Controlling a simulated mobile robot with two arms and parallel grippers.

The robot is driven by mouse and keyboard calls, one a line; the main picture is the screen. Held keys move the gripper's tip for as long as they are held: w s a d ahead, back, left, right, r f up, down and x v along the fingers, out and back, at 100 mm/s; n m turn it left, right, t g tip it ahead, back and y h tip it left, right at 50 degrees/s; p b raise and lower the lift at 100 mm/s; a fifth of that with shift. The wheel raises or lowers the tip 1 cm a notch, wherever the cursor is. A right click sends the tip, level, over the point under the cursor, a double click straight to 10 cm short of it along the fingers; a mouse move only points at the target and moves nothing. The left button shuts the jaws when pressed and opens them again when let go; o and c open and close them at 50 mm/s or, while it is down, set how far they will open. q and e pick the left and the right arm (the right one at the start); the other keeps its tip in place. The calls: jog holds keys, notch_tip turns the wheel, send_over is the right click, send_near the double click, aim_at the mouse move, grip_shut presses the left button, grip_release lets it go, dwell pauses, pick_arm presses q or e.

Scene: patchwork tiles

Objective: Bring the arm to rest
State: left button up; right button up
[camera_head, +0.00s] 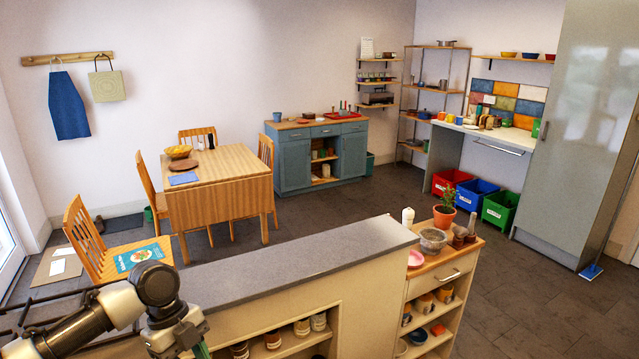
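My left arm comes in at the bottom left in the head view. It is bent at a joint, and its end points down beside the left end of the grey-topped counter (300,262). The fingers of my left gripper are cut off by the bottom edge, so I cannot tell whether they are open or shut. A sliver of green shows at the bottom edge below the arm's end; I cannot tell what it is. My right arm and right gripper are not in the picture.
The counter top is bare. A small shelf unit (443,268) with a potted plant (445,210) and bowls stands at its right end. A wooden chair (92,240) with a magazine (138,256) is behind my arm. A wooden table (225,165) stands beyond.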

pick_arm(q)
jog(key=s+d+f+n+t, duration=0.3)
jog(key=s+d+f+n, duration=0.6)
jog(key=s+d+f, duration=0.3)
jog(key=s+a+r+n+t+y, duration=0.1)
jog(key=s+a+n+t+y, duration=0.35)
jog(key=s+n, duration=0.75)
notch_tip(320, 180, down, 34)
jog(key=s+a+g+h+b, duration=0.1)
jog(key=a+g+b, duration=0.15)
jog(key=b, duration=0.35)
jog(key=s+a+f+g+b, duration=0.1)
jog(key=s+a+f+b, duration=0.1)
jog(key=s+f, duration=1.3)
notch_tip(320, 180, down, 3)
jog(key=shift+a+r+g+b, duration=0.2)
jog(key=shift+g+b, duration=0.2)
jog(key=shift+b, duration=0.4)
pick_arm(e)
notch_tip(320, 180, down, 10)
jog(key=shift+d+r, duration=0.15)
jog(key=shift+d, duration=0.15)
